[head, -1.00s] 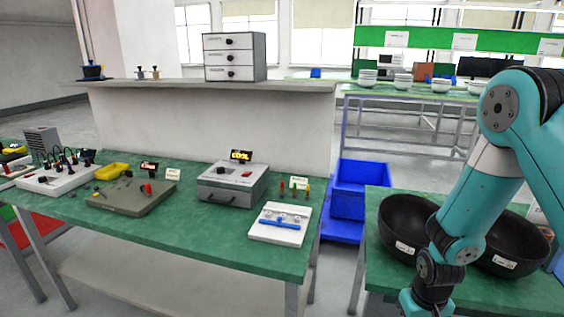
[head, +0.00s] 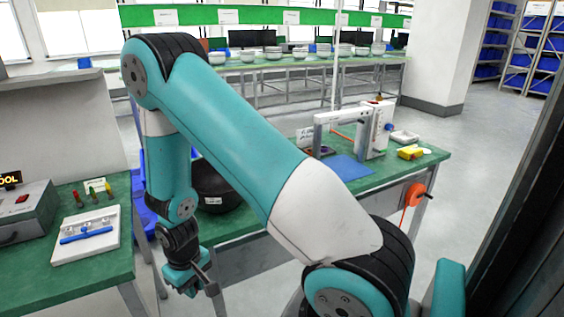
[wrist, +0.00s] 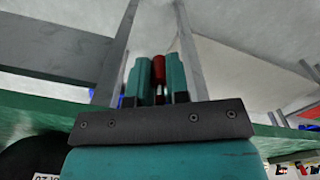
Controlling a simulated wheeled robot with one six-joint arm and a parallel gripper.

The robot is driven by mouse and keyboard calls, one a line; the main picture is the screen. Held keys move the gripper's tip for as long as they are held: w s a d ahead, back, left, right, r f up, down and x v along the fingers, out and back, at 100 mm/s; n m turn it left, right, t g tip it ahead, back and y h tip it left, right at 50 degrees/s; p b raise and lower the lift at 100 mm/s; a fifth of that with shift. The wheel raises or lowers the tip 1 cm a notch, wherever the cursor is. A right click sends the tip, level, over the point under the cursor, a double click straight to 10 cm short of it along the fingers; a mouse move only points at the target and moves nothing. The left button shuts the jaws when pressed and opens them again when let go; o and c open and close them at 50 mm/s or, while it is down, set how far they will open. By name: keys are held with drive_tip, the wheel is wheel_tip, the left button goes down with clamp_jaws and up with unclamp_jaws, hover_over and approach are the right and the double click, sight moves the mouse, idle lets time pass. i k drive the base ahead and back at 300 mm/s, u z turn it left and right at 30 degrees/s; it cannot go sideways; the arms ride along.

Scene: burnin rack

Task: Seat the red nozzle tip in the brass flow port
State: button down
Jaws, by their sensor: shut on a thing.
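My gripper (wrist: 158,82) shows in the wrist view with its two teal fingers shut on the red nozzle tip (wrist: 158,68). The tip is a small red cylinder with a pale lower part, between the fingers. In the head view my gripper (head: 203,284) hangs low, in front of the gap between the two green benches, clear of both bench tops. The tip cannot be made out there. I cannot make out the brass flow port in either current view.
The left green bench (head: 112,267) holds a white plate with a blue bar (head: 88,236), several small coloured pieces (head: 92,196) and a grey box (head: 22,222). Floor on the right is open.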

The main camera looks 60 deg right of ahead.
sight(383, 112)
drive_tip(key=u, duration=2.3)
drive_tip(key=k, duration=1.8)
drive_tip(key=z, duration=1.4)
